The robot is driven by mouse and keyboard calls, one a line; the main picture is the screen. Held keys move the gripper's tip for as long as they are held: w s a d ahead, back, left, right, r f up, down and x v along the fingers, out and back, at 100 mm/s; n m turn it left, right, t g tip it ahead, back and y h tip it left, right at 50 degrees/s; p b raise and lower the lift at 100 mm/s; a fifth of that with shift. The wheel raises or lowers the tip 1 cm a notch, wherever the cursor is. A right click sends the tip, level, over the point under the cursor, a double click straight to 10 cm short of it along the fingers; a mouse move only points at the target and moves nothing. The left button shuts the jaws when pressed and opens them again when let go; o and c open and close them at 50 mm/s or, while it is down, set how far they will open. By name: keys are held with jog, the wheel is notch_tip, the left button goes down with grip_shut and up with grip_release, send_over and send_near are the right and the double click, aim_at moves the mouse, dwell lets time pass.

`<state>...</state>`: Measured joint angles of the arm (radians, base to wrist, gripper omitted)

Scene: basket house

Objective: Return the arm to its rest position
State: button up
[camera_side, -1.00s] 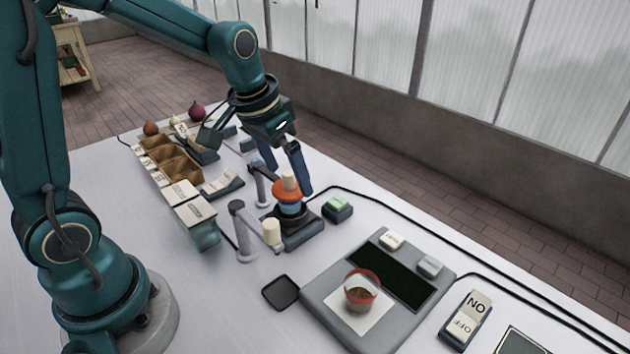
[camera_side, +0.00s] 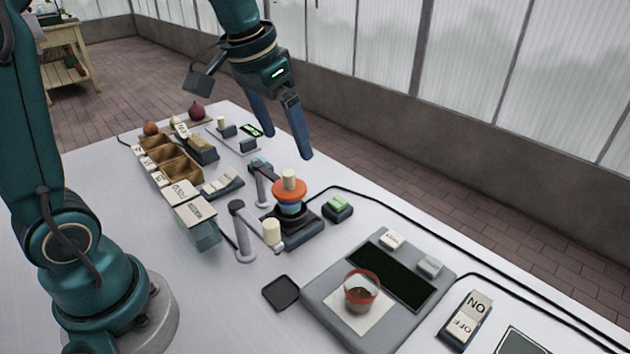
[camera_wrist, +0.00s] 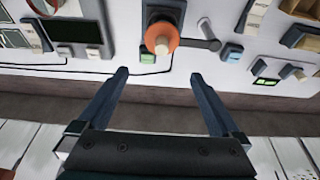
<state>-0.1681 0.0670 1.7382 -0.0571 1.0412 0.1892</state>
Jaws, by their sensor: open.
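My gripper (camera_side: 283,128) is open and empty, its two blue fingers pointing down, in the air above the far side of the white table (camera_side: 110,185). In the wrist view the gripper (camera_wrist: 160,95) shows both fingers spread with nothing between them. An orange-topped device with a cream knob (camera_side: 289,192) stands upright below the gripper and apart from it. It also shows in the wrist view (camera_wrist: 161,40), just beyond the fingertips.
A grey scale (camera_side: 325,305) holds a red-rimmed cup (camera_side: 361,290). Near it are an ON/OFF switch (camera_side: 467,318) and a green button (camera_side: 337,204). Brown bins (camera_side: 172,165) and several small items crowd the left. Black cables run along the far edge. The air around the gripper is clear.

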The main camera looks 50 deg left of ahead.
jog(key=shift+d+r, duration=0.15)
jog(key=shift+r, duration=0.3)
jog(key=s+d+f+t, duration=0.1)
jog(key=s, duration=0.6)
jog(key=s+d+f+t, duration=0.1)
jog(key=s+d, duration=0.1)
jog(key=s, duration=0.5)
jog(key=shift+d+f, duration=0.3)
jog(key=shift+f, duration=0.05)
